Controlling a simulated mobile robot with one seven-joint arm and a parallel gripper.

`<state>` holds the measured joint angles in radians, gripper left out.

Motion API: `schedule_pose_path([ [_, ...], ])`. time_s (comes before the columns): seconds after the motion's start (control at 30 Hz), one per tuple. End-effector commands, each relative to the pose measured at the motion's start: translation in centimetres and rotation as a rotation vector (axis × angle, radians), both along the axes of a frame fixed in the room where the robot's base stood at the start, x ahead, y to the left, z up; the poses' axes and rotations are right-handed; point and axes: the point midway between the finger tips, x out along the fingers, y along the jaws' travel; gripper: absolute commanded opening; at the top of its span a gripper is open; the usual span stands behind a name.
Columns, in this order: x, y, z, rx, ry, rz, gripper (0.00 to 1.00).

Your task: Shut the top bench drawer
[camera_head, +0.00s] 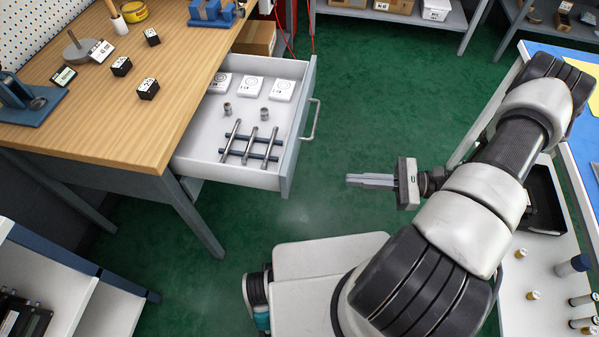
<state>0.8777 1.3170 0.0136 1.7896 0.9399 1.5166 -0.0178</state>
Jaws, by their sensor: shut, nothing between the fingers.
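The top bench drawer (298,131) is pulled well out from under the wooden bench top (130,105). Its grey front panel carries a bar handle (313,120) on the right side. Inside lie three white square packets (250,87), two small metal fittings (265,114) and several metal rods (250,142). My gripper (350,180) is shut and empty. It appears to the right of and below the drawer front in the picture, apart from the handle, with its fingers pointing left.
The bench leg (195,215) stands below the drawer's left end. A cardboard box (256,38) sits behind the drawer. A white surface with small bottles (572,265) and a black tray (545,200) is at right. Green floor (360,100) is clear between.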

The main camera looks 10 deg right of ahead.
Motion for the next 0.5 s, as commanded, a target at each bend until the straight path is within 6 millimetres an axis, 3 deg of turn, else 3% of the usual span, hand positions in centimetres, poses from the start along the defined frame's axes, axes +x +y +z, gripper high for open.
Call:
schedule_pose_path([
  [0.1, -0.5, 0.0, -1.2, 0.063, 0.028, -0.058, 0.0],
  [0.27, -0.3, 0.7, -1.5, 0.081, 0.035, -0.073, 0.0],
  [0.5, 0.9, 4.8, -1.5, 0.081, 0.035, -0.068, 0.0],
])
